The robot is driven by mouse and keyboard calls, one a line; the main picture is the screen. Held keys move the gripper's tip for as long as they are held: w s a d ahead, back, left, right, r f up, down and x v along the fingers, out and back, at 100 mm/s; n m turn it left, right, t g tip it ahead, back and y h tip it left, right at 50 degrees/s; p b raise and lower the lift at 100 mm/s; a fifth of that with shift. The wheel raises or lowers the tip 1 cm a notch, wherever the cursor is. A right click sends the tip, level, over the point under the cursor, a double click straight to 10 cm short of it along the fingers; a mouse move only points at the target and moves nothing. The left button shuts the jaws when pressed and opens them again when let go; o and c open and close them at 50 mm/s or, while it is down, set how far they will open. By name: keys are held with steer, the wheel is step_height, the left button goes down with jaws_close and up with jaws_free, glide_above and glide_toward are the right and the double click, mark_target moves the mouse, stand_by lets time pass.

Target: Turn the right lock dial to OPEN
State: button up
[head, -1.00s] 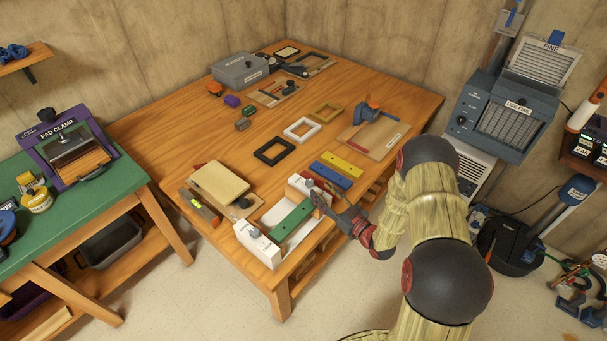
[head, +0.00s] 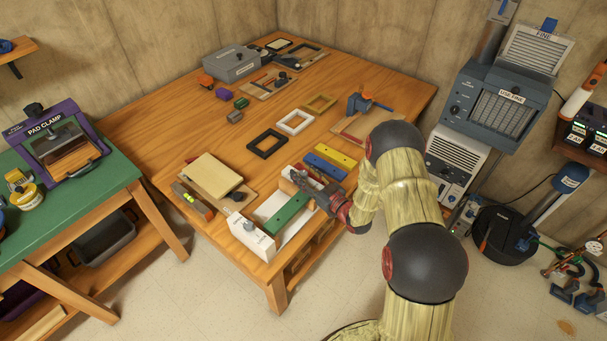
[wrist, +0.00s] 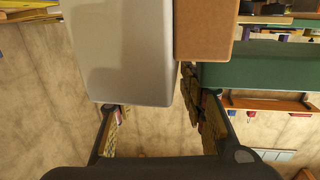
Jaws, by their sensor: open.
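A white fixture (head: 247,236) stands at the table's near edge, with a long green bar (head: 286,213) lying between its two end blocks. A small dark dial (head: 228,212) shows on the near-left block. My gripper (head: 304,184) is open at the far-right end block (head: 285,171) and covers most of it, so the right lock dial there is hidden in the head view. I cannot make out a dial or the word OPEN.
Blue (head: 326,168) and yellow (head: 336,155) bars lie just behind the fixture. A tan board (head: 213,174) lies to its left. Black (head: 267,143) and white (head: 295,122) frames lie farther back. Bare table shows around the frames.

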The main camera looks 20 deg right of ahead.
steer(key=shift+c, duration=0.6)
jaws_close()
